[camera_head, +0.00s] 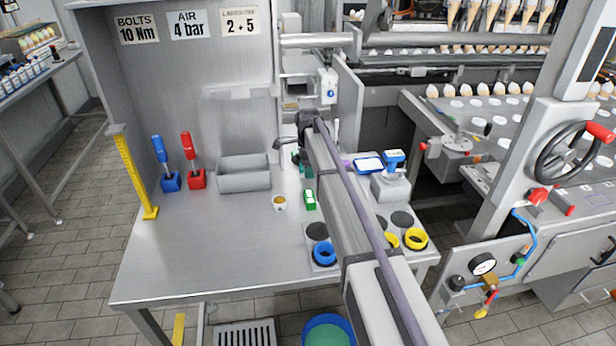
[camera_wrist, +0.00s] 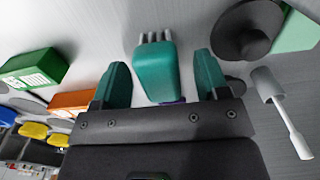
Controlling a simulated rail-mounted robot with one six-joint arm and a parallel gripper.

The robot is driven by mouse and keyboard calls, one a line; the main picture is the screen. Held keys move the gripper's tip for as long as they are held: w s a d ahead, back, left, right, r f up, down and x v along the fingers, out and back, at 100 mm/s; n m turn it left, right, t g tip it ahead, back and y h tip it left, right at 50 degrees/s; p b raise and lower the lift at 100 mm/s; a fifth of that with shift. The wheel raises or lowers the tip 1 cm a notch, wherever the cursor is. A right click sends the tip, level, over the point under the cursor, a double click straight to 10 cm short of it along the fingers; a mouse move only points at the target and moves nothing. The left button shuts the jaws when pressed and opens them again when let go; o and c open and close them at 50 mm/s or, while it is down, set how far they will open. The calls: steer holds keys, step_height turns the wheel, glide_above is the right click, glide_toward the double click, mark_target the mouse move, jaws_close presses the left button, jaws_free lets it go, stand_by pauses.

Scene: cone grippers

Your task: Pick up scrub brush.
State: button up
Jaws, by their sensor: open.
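A teal block with short grey bristle-like prongs at its far end, which looks like the scrub brush (camera_wrist: 157,75), lies between the jaws in the wrist view. My gripper (camera_wrist: 160,63) is open, with one teal finger on each side of the block and a visible gap on both sides. The near end of the block is hidden by the gripper body. I cannot tell how far the fingers are above the bench. In the head view my arm hides most of the gripper and the brush; only small teal parts show beside it.
A green block (camera_wrist: 30,70) and an orange block (camera_wrist: 72,101) lie left of the jaws. A dark round piece (camera_wrist: 245,30) and a grey-white handled piece (camera_wrist: 285,110) lie right. The steel bench (camera_head: 210,245) is clear at front left; a grey bin (camera_head: 244,181) stands behind.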

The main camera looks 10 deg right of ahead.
steer(key=shift+r, duration=0.1)
steer(key=c, duration=1.1)
steer(key=shift+r, duration=0.1)
steer(key=shift+r+p, duration=0.25)
steer(key=shift+p, duration=0.1)
step_height(320, 180, up, 7)
steer(key=p, duration=0.7)
steer(key=shift+r, duration=0.15)
steer(key=s+f, duration=0.1)
steer(key=s, duration=1.7)
steer(key=shift+a+b, duration=0.15)
steer(key=shift+b, duration=0.2)
